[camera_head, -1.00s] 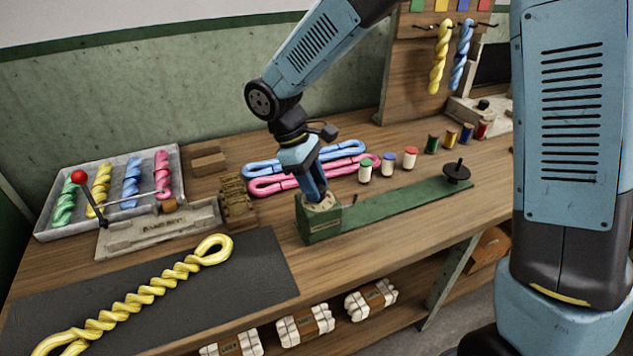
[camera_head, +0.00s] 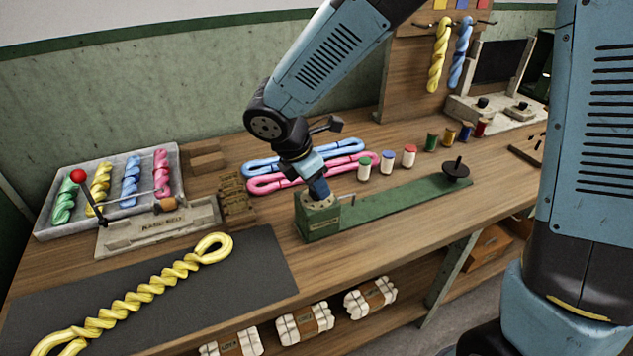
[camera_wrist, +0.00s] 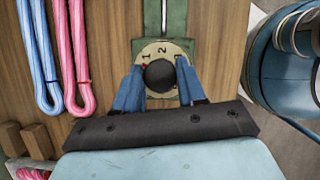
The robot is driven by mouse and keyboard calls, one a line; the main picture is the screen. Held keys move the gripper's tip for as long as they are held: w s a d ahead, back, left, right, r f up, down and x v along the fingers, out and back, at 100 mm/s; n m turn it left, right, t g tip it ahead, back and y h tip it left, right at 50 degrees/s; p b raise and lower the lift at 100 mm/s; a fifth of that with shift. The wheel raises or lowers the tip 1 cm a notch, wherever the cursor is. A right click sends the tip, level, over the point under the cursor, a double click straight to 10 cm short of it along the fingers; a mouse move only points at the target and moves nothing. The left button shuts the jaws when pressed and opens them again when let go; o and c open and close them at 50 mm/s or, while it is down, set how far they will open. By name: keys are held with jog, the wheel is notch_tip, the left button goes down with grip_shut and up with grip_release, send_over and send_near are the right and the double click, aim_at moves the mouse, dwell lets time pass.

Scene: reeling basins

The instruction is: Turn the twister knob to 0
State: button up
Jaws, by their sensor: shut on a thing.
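The twister is a long green metal device (camera_head: 405,205) on the wooden bench, with a box at its left end. On the box is a pale round dial (camera_wrist: 151,51) with the numbers 1 and 2 readable and another mark at the right partly covered. A dark round knob (camera_wrist: 160,75) sits in the middle of the dial. My gripper (camera_head: 319,190) points down over the box. In the wrist view its two blue fingers (camera_wrist: 159,88) are shut on the knob from both sides. A small red mark shows by the left finger. The lower part of the dial is hidden.
Blue and pink skeins (camera_head: 308,165) lie behind the twister. Several thread spools (camera_head: 388,160) stand to the right of them. A black peg (camera_head: 456,170) rises at the twister's far end. A red-ball lever (camera_head: 78,177) and a yellow twisted hank (camera_head: 150,297) are at the left.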

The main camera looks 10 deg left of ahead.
jog(key=n+y, duration=0.1)
jog(key=n, duration=0.2)
jog(key=n+t+y, duration=0.1)
jog(key=n, duration=0.3)
dwell(0.6)
jog(key=o, duration=1)
jog(key=shift+d, duration=0.1)
jog(key=shift+s+r, duration=0.1)
jog(key=v, duration=1.3)
jog(key=shift+s+d+r, duration=0.2)
jog(key=shift+s, duration=0.1)
